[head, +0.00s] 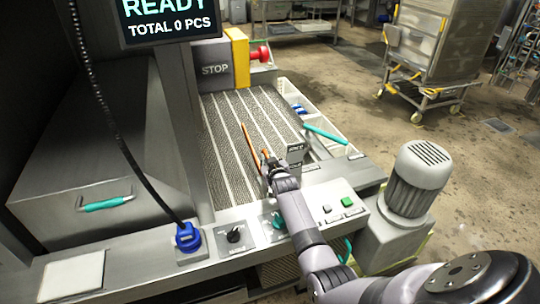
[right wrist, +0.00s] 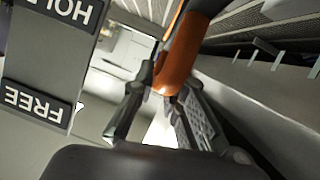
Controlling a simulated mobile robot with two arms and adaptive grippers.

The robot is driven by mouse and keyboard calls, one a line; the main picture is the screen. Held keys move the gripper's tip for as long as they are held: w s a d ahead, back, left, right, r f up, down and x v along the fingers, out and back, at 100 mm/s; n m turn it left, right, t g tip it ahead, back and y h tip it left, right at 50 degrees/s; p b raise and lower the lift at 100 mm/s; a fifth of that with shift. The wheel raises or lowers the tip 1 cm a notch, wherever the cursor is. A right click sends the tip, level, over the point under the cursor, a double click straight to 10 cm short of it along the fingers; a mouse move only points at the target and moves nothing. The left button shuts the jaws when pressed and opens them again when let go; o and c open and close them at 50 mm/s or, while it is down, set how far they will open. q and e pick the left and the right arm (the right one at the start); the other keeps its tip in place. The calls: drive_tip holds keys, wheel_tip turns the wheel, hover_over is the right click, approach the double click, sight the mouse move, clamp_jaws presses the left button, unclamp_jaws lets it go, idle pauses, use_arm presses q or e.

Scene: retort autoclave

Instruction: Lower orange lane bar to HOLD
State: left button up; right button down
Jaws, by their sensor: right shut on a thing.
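The orange lane bar (head: 248,138) rises at a tilt above the ribbed conveyor in the head view. My right gripper (head: 268,164) is at its near end. In the right wrist view the orange bar (right wrist: 182,52) sits between the two fingers of my right gripper (right wrist: 165,92), which is shut on it. A grey plate stands just beside the gripper in the head view. In the right wrist view it carries the HOLD label (right wrist: 62,10) and the FREE label (right wrist: 37,102), both upside down. My left gripper is out of view.
The ribbed conveyor (head: 222,125) lies beyond the gripper, with a teal-handled bar (head: 325,134) at its right. A control panel with a green button (head: 346,202) and knobs (head: 234,236) is in front. A grey motor (head: 418,178) stands at right. A wheeled rack (head: 440,45) is farther back.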

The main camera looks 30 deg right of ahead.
drive_tip(key=shift+w+d+f+g+p, duration=0.15)
drive_tip(key=shift+w+f+g, duration=0.2)
drive_tip(key=shift+g, duration=0.2)
drive_tip(key=shift+w+f+g+p, duration=0.15)
drive_tip(key=shift+w+f+g, duration=0.05)
drive_tip(key=shift+f+g, duration=0.3)
drive_tip(key=shift+f+g+y, duration=0.25)
drive_tip(key=shift+g+y, duration=0.1)
drive_tip(key=shift+y, duration=0.05)
drive_tip(key=c, duration=1.6)
unclamp_jaws()
drive_tip(key=shift+w, duration=0.15)
drive_tip(key=shift+c, duration=0.2)
drive_tip(key=shift+o, duration=0.2)
drive_tip(key=shift+r, duration=0.1)
drive_tip(key=v, duration=1.2)
